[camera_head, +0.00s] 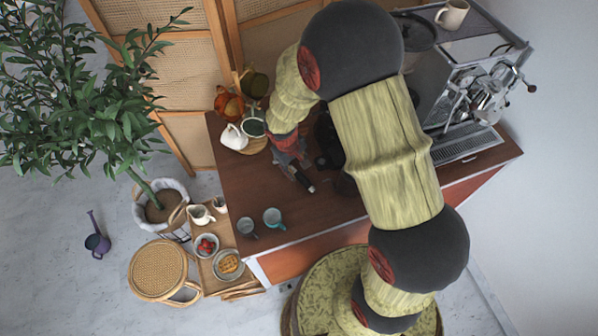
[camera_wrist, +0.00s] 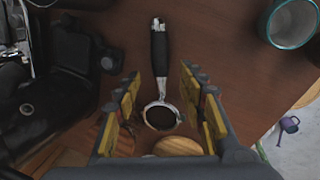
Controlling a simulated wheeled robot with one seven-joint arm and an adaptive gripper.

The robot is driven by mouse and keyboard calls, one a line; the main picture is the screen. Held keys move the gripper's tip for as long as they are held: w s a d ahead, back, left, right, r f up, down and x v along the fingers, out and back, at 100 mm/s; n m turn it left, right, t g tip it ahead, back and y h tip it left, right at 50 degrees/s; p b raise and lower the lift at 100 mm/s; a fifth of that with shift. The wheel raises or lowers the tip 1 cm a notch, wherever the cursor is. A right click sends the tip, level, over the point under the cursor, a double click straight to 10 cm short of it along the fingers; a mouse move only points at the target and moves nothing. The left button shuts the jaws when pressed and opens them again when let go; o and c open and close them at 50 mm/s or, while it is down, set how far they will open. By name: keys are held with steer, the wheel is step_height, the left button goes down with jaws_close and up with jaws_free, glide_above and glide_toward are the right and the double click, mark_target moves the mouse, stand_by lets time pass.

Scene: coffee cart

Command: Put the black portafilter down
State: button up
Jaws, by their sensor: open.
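The black portafilter shows in the wrist view with its black handle (camera_wrist: 158,52) pointing away from my gripper and its round metal basket (camera_wrist: 160,116) nearer. It appears to lie on the brown cart top (camera_wrist: 225,75). My gripper (camera_wrist: 162,78) is open, with one finger on each side of the portafilter and gaps to both. In the head view my gripper (camera_head: 288,158) is low over the cart top, and the dark handle (camera_head: 305,182) sticks out below it. My arm hides part of the cart there.
A teal-rimmed cup (camera_head: 273,217) and a grey cup (camera_head: 246,227) stand at the cart's front left. A white pitcher (camera_head: 234,137) stands behind left. The espresso machine (camera_head: 465,95) is on the right. Dark equipment (camera_wrist: 75,60) stands close left in the wrist view.

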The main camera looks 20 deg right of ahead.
steer(key=s+d+r+m+t, duration=0.1)
steer(key=s+r, duration=0.2)
steer(key=r, duration=0.9)
steer(key=s+r+m+t, duration=0.1)
steer(key=s+r, duration=0.2)
steer(key=r, duration=0.9)
steer(key=s+r+m+t+y, duration=0.2)
steer(key=s+r, duration=0.9)
steer(key=s, duration=0.2)
steer(key=shift+s+t, duration=0.25)
steer(key=shift+t, duration=0.15)
step_height(320, 180, down, 15)
steer(key=b, duration=1.5)
steer(key=shift+o, duration=0.4)
steer(key=shift+r, duration=0.1)
